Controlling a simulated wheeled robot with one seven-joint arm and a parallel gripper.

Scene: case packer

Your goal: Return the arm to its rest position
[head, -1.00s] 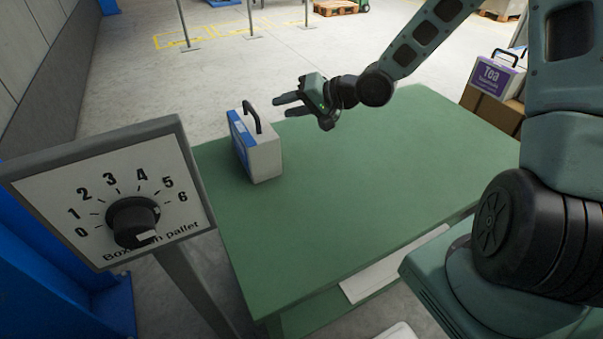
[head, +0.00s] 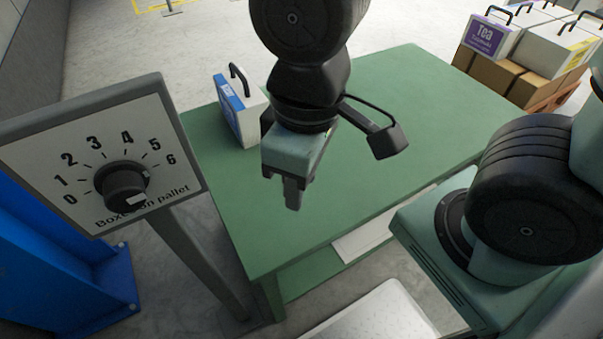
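My gripper (head: 288,190) hangs over the green table (head: 400,110), pointing down and seen nearly edge-on. One finger shows clearly and the other is mostly hidden behind the gripper body. Nothing is held between the fingers. The fingers stood apart in the earlier view. My arm is folded in closer to my body, with its wrist at the top centre of the view.
A white and blue box with a black handle (head: 240,112) stands on the table, just left of and behind my gripper. A dial panel (head: 60,140) stands at the left. Cartons (head: 490,72) and handled boxes, one labelled Tea (head: 487,38), are stacked on a pallet at the right.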

